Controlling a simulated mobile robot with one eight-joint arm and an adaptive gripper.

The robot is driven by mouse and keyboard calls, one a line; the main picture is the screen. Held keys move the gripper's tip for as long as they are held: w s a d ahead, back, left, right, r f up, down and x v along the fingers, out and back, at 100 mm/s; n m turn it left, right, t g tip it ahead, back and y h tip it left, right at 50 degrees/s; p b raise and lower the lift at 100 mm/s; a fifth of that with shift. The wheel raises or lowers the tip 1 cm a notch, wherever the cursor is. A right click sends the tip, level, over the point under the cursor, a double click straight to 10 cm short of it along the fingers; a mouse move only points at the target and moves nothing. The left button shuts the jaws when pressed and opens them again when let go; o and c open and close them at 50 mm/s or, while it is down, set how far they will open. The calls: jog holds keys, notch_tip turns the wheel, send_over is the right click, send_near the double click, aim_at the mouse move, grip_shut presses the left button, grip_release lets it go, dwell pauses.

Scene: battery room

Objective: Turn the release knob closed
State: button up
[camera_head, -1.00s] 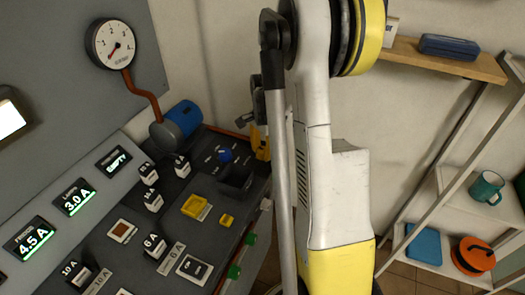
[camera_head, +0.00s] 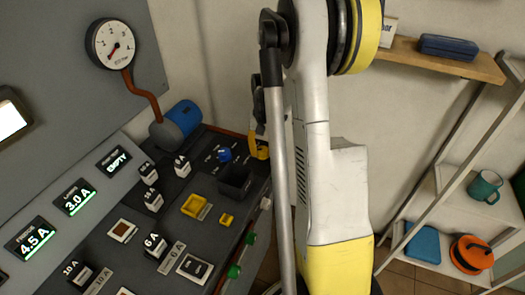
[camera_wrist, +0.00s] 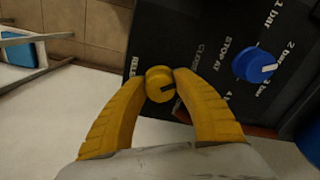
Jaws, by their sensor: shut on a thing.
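The release knob (camera_wrist: 159,84) is a small round yellow knob with a dark slot, on the dark panel in the wrist view. My gripper (camera_wrist: 160,82) has its two yellow fingers shut on the knob, one tip on either side. Lettering beside it is partly covered; "CLOSE" and "STOP AT" show to its right. In the head view, my gripper (camera_head: 260,147) is at the far right edge of the console, partly behind my arm. The release knob cannot be made out there.
A blue knob (camera_wrist: 253,65) with a bar scale sits close right of my gripper in the wrist view. In the head view, a dark open box (camera_head: 235,181) and a blue cylinder (camera_head: 182,118) are nearby. A round gauge (camera_head: 111,43) hangs on the wall panel.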

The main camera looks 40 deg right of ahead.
aim_at(264, 150)
jog(key=shift+s+n, duration=0.1)
jog(key=shift+n, duration=0.5)
jog(key=o, duration=1.2)
jog(key=shift+c, duration=0.2)
notch_tip(264, 150, up, 12)
jog(key=shift+d, duration=0.15)
